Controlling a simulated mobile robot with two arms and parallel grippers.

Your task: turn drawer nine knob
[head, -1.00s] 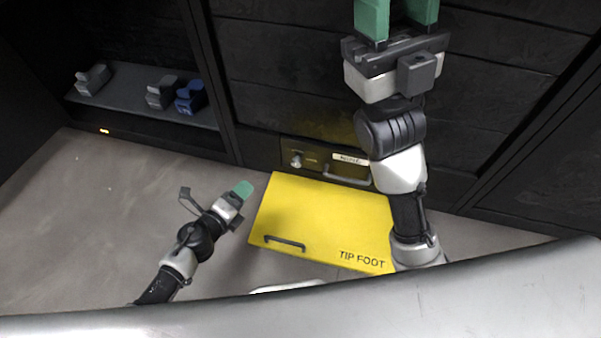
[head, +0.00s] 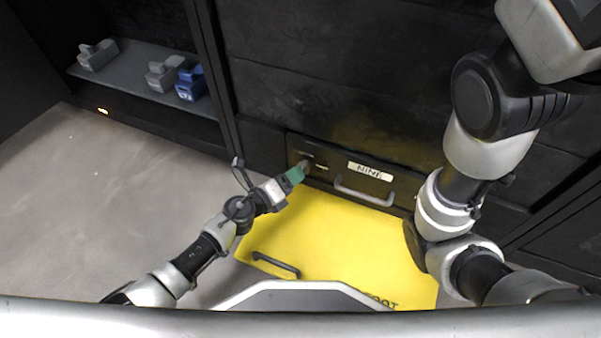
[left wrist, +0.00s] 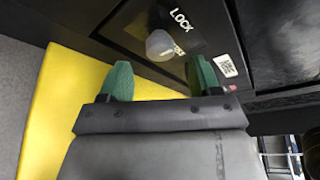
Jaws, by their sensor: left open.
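Drawer nine (head: 335,176) is a low dark drawer front with a white NINE label (head: 370,171) and a grey bar handle (head: 365,194). Its round metallic knob (head: 304,164) is near the drawer's left end. My left gripper (head: 297,173) is at the knob, its green fingers partly covering it in the head view. In the left wrist view the knob (left wrist: 160,45) shows beside the word LOCK, just beyond and between the open fingers (left wrist: 160,75). Contact is not visible. My right arm is at the right; its gripper fingers are outside the frame.
A yellow panel (head: 330,242) with a dark handle (head: 276,265) lies in front of the drawer. A shelf (head: 128,70) at the upper left holds grey blocks and a blue block (head: 190,84). Bare grey floor (head: 90,200) is at the left.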

